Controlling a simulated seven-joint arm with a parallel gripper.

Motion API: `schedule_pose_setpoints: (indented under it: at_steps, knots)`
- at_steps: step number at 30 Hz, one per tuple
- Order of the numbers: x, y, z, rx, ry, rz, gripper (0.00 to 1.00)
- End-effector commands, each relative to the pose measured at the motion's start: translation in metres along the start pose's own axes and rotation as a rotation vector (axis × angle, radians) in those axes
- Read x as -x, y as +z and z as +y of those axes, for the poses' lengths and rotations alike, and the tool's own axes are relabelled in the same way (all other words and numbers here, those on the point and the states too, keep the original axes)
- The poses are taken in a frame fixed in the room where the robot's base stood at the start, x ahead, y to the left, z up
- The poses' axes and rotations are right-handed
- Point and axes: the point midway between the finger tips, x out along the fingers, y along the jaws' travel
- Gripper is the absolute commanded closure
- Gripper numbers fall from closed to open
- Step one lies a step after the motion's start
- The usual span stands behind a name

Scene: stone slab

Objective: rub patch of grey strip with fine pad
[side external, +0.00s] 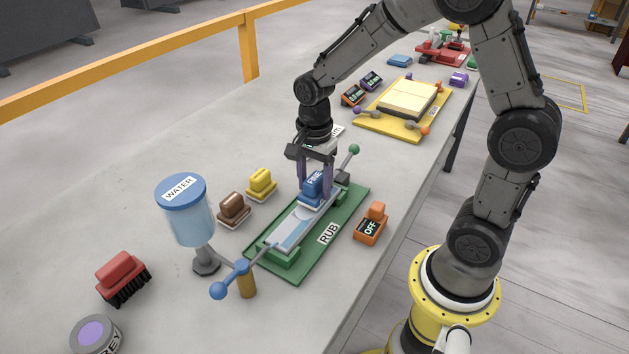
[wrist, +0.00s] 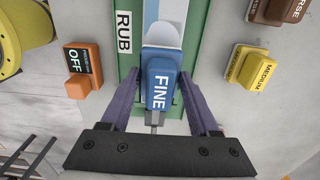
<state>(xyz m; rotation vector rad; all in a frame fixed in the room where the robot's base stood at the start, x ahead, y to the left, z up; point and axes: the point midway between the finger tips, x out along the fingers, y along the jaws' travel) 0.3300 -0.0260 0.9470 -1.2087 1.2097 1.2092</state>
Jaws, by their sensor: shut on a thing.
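The fine pad is a blue block labelled FINE (side external: 312,186) on a pale base. My gripper (side external: 314,181) is shut on it, a finger on each side; the pad also shows in the wrist view (wrist: 160,86). The pad is at the far end of the grey strip (side external: 275,249), low over it; whether its underside touches cannot be told. The strip lies on a green board marked RUB (side external: 350,207). A pale bluish patch (side external: 293,233) shows on the strip on the near side of the pad. The pad and fingers hide the strip's far part.
Yellow (side external: 261,182) and brown (side external: 233,208) pads sit left of the board. An orange OFF switch (side external: 371,224) is right. A water dispenser (side external: 190,218), blue-handled lever (side external: 219,290), red brush (side external: 122,276) and grey tin (side external: 96,336) stand nearer. A yellow board (side external: 378,124) lies beyond.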

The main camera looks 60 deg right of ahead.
Motion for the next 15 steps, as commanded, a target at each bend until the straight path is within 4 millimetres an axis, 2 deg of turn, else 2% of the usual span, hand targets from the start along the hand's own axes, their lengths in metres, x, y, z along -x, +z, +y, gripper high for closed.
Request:
schedule_pose_setpoints:
  at_steps: [15]
  knots:
    - [-0.0088,0.0000,0.0001,0.000,0.000,0.000,0.83]
